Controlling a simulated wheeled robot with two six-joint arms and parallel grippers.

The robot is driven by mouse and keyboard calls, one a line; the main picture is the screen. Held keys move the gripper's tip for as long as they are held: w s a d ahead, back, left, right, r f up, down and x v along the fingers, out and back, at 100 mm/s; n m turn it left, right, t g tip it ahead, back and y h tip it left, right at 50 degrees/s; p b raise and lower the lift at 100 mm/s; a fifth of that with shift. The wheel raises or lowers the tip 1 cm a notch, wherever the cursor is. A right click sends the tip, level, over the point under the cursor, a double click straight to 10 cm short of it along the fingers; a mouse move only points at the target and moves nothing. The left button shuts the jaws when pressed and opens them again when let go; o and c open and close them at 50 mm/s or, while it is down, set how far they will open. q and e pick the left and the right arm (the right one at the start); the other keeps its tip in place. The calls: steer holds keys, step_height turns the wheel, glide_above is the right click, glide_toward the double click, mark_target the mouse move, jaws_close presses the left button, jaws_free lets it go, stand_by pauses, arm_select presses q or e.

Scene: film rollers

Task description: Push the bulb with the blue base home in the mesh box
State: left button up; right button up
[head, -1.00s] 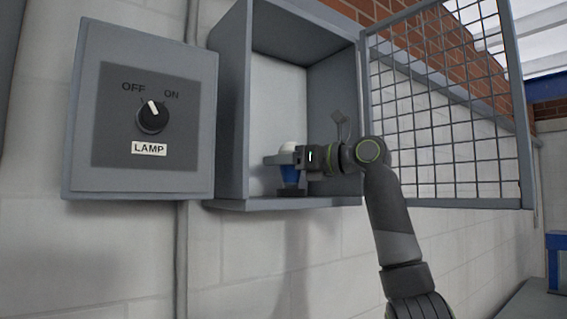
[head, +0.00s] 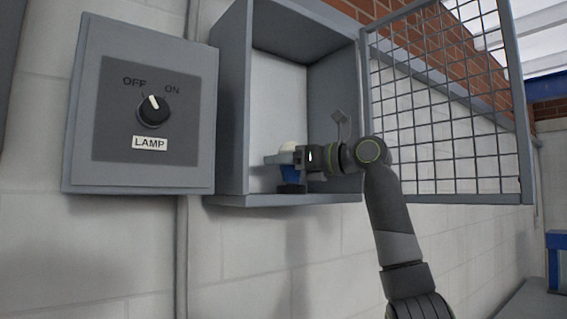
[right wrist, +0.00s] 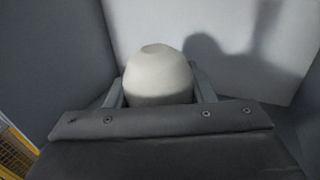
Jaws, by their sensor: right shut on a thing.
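The bulb stands upright in the mesh box (head: 231,120), low in its middle. Its blue base (head: 290,174) shows below my gripper, and its white top (head: 287,147) shows just above it. A dark socket (head: 292,188) lies under the base on the box floor. My right gripper (head: 280,159) is shut on the bulb, reaching in from the right. In the right wrist view the pale bulb top (right wrist: 160,75) rises between the two fingers; the base is hidden there. Whether the base is fully seated in the socket I cannot tell. My left gripper is not in view.
The mesh door (head: 445,110) is swung open to the right. A grey panel with a LAMP knob (head: 153,110) is on the wall to the left; its pointer sits between OFF and ON, nearer OFF. The upper box is clear.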

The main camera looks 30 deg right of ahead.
steer(key=shift+w+f, duration=0.1)
steer(key=shift+f, duration=0.15)
steer(key=o, duration=1.1)
steer(key=shift+o, duration=0.3)
steer(key=shift+r, duration=0.1)
steer(key=o, duration=0.5)
steer(key=shift+r, duration=0.15)
steer(key=shift+r+p, duration=2.95)
steer(key=shift+r, duration=0.45)
